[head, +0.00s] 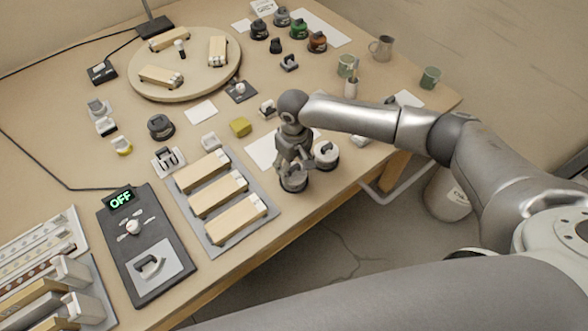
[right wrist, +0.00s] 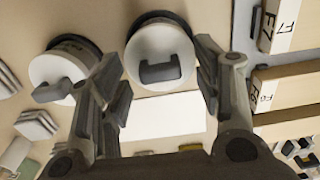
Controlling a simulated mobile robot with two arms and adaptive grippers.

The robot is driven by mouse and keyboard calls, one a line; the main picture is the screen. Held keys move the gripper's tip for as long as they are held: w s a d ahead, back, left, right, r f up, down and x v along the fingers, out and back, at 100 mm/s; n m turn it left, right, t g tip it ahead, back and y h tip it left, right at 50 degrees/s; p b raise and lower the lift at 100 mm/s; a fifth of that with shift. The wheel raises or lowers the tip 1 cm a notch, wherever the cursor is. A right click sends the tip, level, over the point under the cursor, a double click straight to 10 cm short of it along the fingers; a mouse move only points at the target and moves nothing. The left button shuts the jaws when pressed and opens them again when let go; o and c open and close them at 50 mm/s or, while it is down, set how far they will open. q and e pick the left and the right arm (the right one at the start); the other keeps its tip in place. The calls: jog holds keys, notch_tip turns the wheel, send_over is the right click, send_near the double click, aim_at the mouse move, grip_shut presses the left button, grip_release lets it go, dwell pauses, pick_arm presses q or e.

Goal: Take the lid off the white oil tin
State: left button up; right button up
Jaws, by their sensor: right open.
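Two round tins with white lids and dark handles stand near the table's front edge. One tin (head: 293,184) is under my right gripper (head: 296,166); the other tin (head: 327,156) stands just right of it. In the right wrist view, the near tin's lid (right wrist: 158,50) lies between the open fingers of my right gripper (right wrist: 157,57), with its dark handle facing the camera. The second tin (right wrist: 58,68) is to the left, outside the fingers. I cannot tell from the labels which is the white oil tin. My left gripper is not in view.
A grey tray (head: 218,235) with several wooden blocks lies left of the tins. A white sheet (head: 262,152) lies behind them. A black panel reading OFF (head: 145,255) is further left. A round wooden board (head: 190,90) and several jars stand at the back.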

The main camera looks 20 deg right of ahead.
jog(key=c, duration=0.9)
jog(key=shift+r, duration=0.1)
